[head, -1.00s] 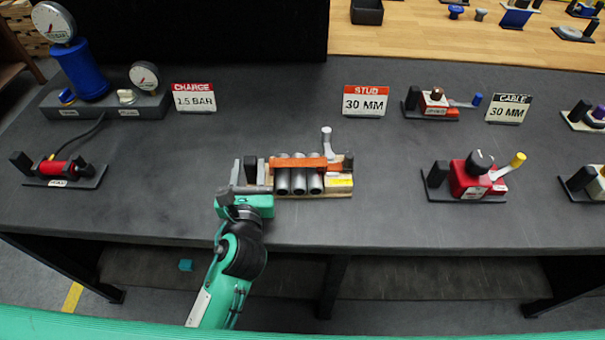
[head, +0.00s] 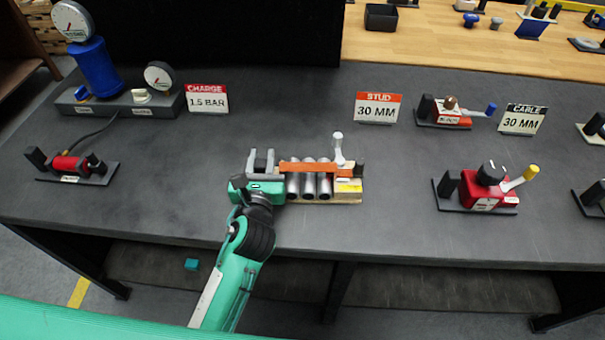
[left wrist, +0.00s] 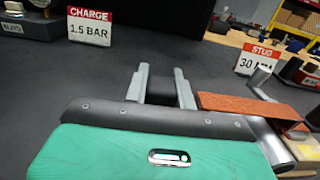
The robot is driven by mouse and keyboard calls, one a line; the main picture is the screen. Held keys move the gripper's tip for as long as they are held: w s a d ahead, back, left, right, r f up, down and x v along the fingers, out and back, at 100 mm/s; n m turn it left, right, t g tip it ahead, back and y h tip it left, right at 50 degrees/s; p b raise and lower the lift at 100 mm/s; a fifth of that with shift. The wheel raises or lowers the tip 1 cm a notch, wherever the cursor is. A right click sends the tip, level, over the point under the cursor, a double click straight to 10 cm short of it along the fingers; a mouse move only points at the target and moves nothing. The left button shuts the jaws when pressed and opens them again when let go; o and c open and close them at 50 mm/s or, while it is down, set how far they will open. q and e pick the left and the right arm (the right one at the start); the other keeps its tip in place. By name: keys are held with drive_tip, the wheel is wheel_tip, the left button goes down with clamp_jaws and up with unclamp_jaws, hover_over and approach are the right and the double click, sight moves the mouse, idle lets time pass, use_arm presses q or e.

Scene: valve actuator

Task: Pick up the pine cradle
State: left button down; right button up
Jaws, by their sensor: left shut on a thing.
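The pine cradle (head: 345,198) is a pale wooden base on the dark bench. It carries three grey cylinders under an orange bar, with a white upright lever and a yellow label at its right end. My left gripper (head: 263,160) is at its left end, with its grey fingers on either side of a black upright post. In the left wrist view the fingers (left wrist: 160,88) are shut on that post, and the orange bar lies to the right. The gripper body hides part of the cradle's left end. I cannot tell any gap below the cradle. My right gripper is not in view.
A CHARGE sign (head: 207,99) and a gauge stand (head: 95,70) are at the back left. A red cylinder device (head: 70,165) is at the left. A STUD sign (head: 378,108) and a red valve unit (head: 485,188) are to the right. Bench around the cradle is clear.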

use_arm(q)
drive_tip(key=shift+r, duration=0.15)
wheel_tip(320, 180, up, 9)
drive_tip(key=shift+f, duration=4.8)
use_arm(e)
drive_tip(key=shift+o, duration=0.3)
